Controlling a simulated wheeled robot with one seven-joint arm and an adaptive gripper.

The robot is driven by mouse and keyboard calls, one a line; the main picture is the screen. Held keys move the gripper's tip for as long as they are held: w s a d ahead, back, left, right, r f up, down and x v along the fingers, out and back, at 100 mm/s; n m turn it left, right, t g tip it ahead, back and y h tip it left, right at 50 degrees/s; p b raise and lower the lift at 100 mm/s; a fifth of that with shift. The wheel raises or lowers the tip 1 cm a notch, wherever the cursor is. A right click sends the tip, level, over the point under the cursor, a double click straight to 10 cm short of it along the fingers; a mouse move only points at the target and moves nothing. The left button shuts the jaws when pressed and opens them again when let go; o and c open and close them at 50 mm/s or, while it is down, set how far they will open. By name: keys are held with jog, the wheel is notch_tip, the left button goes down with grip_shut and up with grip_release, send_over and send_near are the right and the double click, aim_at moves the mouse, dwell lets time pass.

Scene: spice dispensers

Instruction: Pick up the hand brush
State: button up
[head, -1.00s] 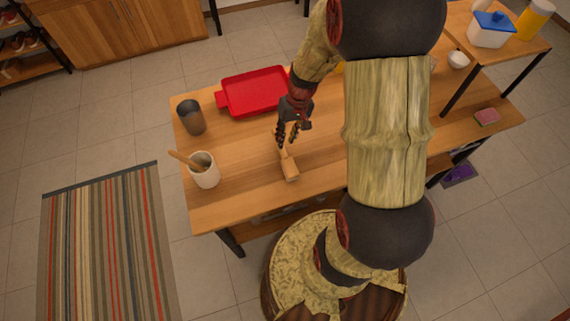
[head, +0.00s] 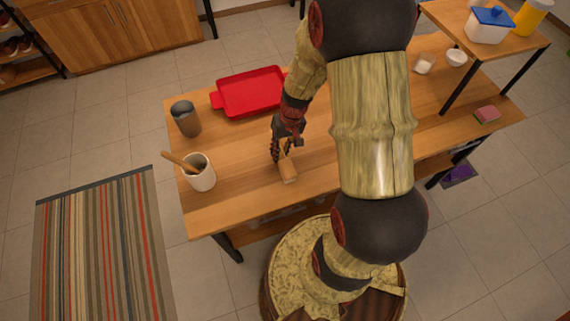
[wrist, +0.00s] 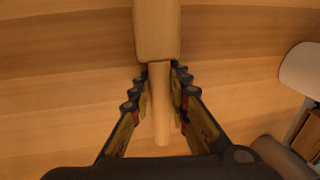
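The hand brush (head: 288,169) is light wood and lies on the table near its front edge. In the wrist view its broad block (wrist: 156,30) is at the top and its narrow handle (wrist: 160,115) points down towards my palm. My gripper (head: 285,153) is low over the table at the handle end. In the wrist view my gripper's fingers (wrist: 160,82) are on both sides of the handle, close against it, and look shut on it. The underside of the brush is hidden.
A grey cup (head: 186,119) and a white crock (head: 200,175) with a wooden utensil (head: 178,161) stand to the left. A red tray (head: 250,92) lies behind. A raised shelf (head: 470,40) is at the right. The table (head: 240,150) is clear around the brush.

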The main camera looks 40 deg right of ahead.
grip_shut()
jog(key=shift+r, duration=0.1)
jog(key=shift+r+p, duration=0.35)
jog(key=shift+r, duration=0.2)
notch_tip(320, 180, up, 3)
jog(key=shift+s+f+p, duration=0.1)
jog(key=shift+f+p, duration=0.1)
jog(key=shift+p, duration=0.45)
jog(key=s+d+r+p, duration=0.3)
jog(key=s+r, duration=0.6)
jog(key=s, duration=0.4)
jog(key=shift+s+d+p, duration=0.2)
jog(key=shift+d+p, duration=0.15)
jog(key=shift+p, duration=0.1)
jog(key=shift+r, duration=0.1)
